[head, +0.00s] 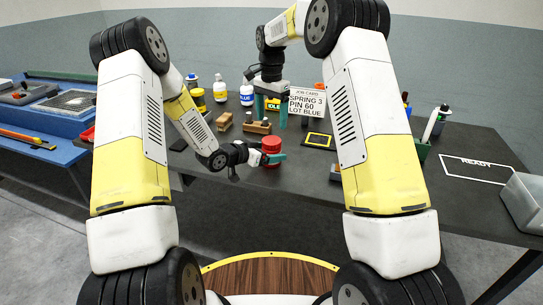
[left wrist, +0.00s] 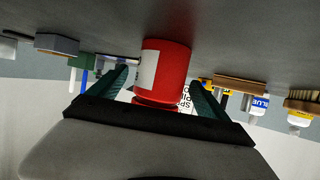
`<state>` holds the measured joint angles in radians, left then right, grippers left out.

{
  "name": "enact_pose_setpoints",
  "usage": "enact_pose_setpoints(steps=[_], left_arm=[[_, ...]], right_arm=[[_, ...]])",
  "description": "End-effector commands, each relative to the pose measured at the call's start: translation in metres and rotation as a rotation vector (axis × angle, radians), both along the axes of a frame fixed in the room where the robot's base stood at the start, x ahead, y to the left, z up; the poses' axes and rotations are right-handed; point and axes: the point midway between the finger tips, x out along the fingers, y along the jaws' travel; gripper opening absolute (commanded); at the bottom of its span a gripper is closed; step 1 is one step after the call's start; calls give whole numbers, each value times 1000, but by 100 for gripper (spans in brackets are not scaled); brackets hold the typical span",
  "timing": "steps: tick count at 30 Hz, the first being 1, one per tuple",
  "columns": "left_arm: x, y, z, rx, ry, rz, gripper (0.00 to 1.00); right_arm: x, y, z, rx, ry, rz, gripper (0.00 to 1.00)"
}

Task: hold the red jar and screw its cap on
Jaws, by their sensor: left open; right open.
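The red jar (head: 271,147) stands on the dark table near its front edge. In the left wrist view, which is upside down, the red jar (left wrist: 172,62) shows a white label and a narrower red part at its top. I cannot tell whether that part is the cap or the neck. My left gripper (head: 267,154) is open at the jar, with its teal fingers (left wrist: 160,88) on either side of it. My right gripper (head: 271,106) is open, pointing down behind the jar, above a wooden block. I make out no separate cap.
Bottles (head: 247,94) stand at the back. A READY outline (head: 475,169) and a grey bin (head: 525,200) are at right.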

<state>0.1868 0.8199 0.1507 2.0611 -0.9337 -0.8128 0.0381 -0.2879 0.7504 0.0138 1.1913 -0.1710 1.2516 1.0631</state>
Motion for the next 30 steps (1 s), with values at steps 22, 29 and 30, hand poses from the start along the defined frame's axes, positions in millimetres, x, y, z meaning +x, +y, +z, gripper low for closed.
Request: enact_pose_setpoints(steps=[22,29,30], left_arm=[[9,-9,-6,1,0,1,37],[9,-9,-6,0,0,1,0],[9,-9,-6,0,0,1,0]], right_arm=[[0,0,0,0,0,0,78],[0,0,0,0,0,0,78],[0,0,0,0,0,0,74]])
